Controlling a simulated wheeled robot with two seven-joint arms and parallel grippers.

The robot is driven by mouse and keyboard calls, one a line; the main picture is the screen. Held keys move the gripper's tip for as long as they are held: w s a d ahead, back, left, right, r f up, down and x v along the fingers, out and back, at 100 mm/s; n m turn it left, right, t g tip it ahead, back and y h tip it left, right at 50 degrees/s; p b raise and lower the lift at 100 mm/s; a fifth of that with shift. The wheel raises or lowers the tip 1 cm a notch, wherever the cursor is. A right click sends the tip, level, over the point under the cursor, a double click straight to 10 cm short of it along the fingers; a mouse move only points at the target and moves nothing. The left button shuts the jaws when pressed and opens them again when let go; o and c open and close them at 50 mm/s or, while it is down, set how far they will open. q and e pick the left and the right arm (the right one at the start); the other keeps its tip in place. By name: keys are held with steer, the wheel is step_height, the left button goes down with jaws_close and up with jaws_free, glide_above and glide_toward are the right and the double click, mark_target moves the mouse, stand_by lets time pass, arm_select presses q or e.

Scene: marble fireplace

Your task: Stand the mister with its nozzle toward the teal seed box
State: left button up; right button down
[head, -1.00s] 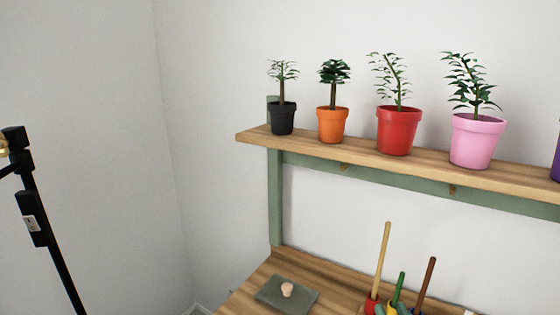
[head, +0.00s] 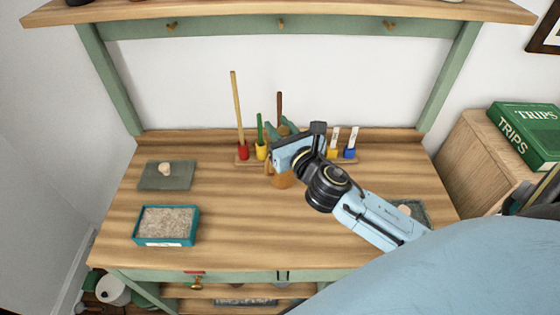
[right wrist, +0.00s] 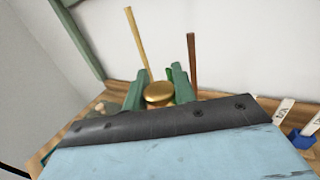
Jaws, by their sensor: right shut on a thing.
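The mister (head: 281,180) is an amber-brown body, partly hidden behind my right gripper (head: 283,129) over the back middle of the bench. In the right wrist view its round brass part (right wrist: 159,93) shows between the two green fingers of the right gripper (right wrist: 154,86), which is shut on it. I cannot tell which way its nozzle points, nor whether its base touches the bench. The teal seed box (head: 191,240), filled with grainy stuff, stands at the front left of the bench, left of the mister and nearer me. My left gripper is not in view.
A rack with red, yellow and blue holders (head: 243,152) and upright sticks stands along the bench's back, close behind my gripper. A grey-green slab (head: 152,183) with a small pale knob lies at left. The bench (head: 225,215) is bare between the seed box and my arm.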

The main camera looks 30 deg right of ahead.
step_height(320, 180, down, 3)
steer(key=shift+r+b, duration=0.1)
steer(key=shift+b, duration=0.35)
step_height(320, 180, down, 2)
steer(key=shift+f+b, duration=0.2)
steer(key=shift+b, duration=0.45)
steer(key=shift+f, duration=0.5)
steer(key=shift+r, duration=0.1)
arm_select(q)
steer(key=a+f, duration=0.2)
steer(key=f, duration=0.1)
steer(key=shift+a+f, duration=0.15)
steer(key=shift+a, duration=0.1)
arm_select(e)
steer(key=c, duration=1.6)
jaws_free()
steer(key=shift+f+b, duration=0.25)
steer(key=shift+b, duration=0.05)
steer(key=o, duration=0.5)
steer(key=shift+c, duration=0.2)
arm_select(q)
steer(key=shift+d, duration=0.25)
arm_select(e)
steer(key=shift+r, duration=0.1)
